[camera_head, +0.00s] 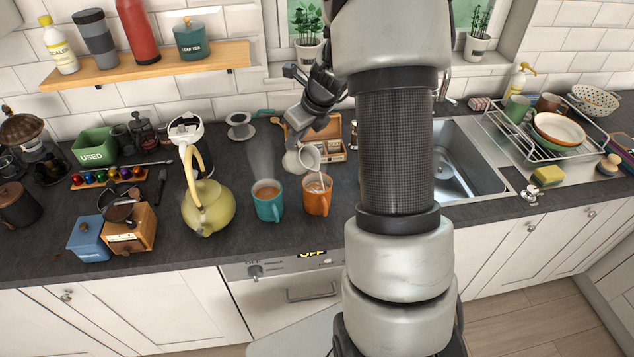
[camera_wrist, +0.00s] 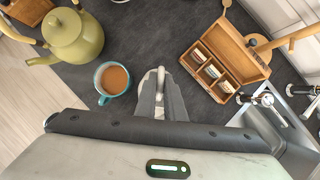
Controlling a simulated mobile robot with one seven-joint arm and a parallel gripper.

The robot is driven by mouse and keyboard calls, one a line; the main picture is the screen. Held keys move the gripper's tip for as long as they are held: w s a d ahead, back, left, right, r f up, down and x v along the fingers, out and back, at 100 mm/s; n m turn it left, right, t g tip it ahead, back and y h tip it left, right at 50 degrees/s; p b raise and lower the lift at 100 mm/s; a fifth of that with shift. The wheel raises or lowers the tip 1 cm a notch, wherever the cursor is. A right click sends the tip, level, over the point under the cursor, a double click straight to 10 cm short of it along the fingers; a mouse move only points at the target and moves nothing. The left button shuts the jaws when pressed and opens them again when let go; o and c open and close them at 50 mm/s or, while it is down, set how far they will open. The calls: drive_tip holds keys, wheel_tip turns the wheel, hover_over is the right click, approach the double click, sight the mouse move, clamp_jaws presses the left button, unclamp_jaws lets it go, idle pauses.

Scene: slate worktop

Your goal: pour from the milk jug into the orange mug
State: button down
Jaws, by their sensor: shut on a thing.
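The milk jug (camera_head: 307,157) is small and pale grey. My gripper (camera_head: 299,138) is shut on it and holds it tilted, mouth down to the right, just above the orange mug (camera_head: 314,204). A thin white stream shows between the jug's lip and the mug. The orange mug stands upright on the worktop; the level inside is too small to tell. In the wrist view the fingers (camera_wrist: 160,98) show at the centre, and the orange mug is not visible there.
A teal mug (camera_head: 267,208) of brown drink stands close left of the orange mug; it also shows in the wrist view (camera_wrist: 111,78). A yellow-green kettle (camera_head: 208,212) is further left. A wooden tea box (camera_head: 331,151) is behind. The sink (camera_head: 460,165) is right.

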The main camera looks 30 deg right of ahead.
drive_tip(key=shift+s+t, duration=0.1)
drive_tip(key=shift+t, duration=0.2)
idle(1.0)
drive_tip(key=shift+w+a+r+g+h, duration=0.15)
drive_tip(key=shift+w+r+g+h, duration=0.1)
drive_tip(key=shift+w+g, duration=0.25)
drive_tip(key=shift+w+a+r+g+h, duration=0.15)
drive_tip(key=shift+w+g+h, duration=0.1)
drive_tip(key=shift+g, duration=0.45)
drive_tip(key=shift+w+f+g, duration=0.25)
drive_tip(key=shift+f+g, duration=0.05)
drive_tip(key=shift+g, duration=0.1)
drive_tip(key=shift+w+a+f+g+h+b, duration=0.15)
drive_tip(key=shift+w+a+f+g+h, duration=0.25)
drive_tip(key=shift+w+f+g, duration=1)
drive_tip(key=shift+w+a+f+g+h+b, duration=0.1)
drive_tip(key=shift+w+a+f+g+h, duration=0.45)
drive_tip(key=shift+f, duration=1.65)
drive_tip(key=shift+w+a+f+g+h+b, duration=0.15)
drive_tip(key=shift+w+f+g+h, duration=0.4)
drive_tip(key=shift+f+g, duration=0.95)
drive_tip(key=shift+w+f+t, duration=0.15)
drive_tip(key=shift+f+t, duration=0.1)
